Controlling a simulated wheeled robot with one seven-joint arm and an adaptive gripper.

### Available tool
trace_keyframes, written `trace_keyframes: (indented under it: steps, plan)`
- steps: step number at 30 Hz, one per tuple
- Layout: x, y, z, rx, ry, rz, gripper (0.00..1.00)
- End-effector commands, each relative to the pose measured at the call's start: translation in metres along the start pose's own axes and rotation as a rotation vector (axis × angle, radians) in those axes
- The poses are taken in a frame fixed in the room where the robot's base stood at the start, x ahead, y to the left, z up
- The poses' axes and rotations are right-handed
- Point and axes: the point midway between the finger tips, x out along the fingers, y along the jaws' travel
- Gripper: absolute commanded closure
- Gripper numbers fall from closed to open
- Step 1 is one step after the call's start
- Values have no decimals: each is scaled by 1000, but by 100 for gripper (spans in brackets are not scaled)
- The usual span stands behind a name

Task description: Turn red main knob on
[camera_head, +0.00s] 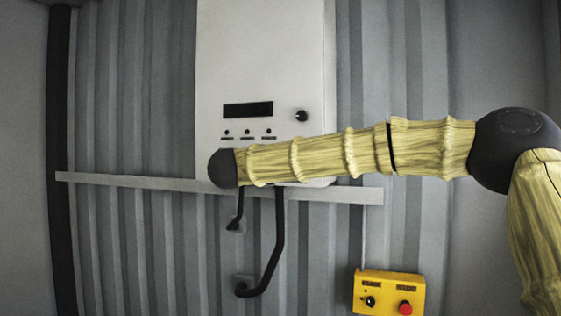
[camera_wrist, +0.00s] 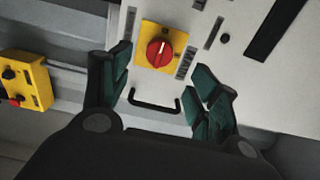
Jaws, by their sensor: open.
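The red main knob (camera_wrist: 158,52) sits on a square yellow plate (camera_wrist: 174,37) on a light panel in the wrist view. A pale line runs along the knob, slightly tilted from upright in the picture. My gripper (camera_wrist: 163,64) is open, one dark green finger on the left of the knob and one on the right. The knob shows in the gap, apart from both fingers; the remaining depth is hard to tell. In the camera_head view my arm crosses the front of the white cabinet (camera_head: 260,55); the red knob and my gripper do not show there.
A yellow box with a red button (camera_head: 389,293) is on the corrugated wall at lower right; it also shows in the wrist view (camera_wrist: 27,82). A black handle (camera_wrist: 154,103) lies below the knob. The cabinet has a small black knob (camera_head: 301,116); black pipes (camera_head: 279,240) hang below.

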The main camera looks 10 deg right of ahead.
Motion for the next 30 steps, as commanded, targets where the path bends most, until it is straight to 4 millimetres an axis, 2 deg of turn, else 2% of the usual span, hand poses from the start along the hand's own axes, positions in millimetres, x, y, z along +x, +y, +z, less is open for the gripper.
trace_keyframes:
  steps: [9,15,21,29,30]
  plan:
    - [53,-3,0,0,1,2,39]
    - [76,-2,0,-1,0,0,39]
    - [84,0,0,-2,-1,-1,39]
    - [85,0,0,-2,-1,-1,39]
    - [85,0,0,-2,-1,-1,44]
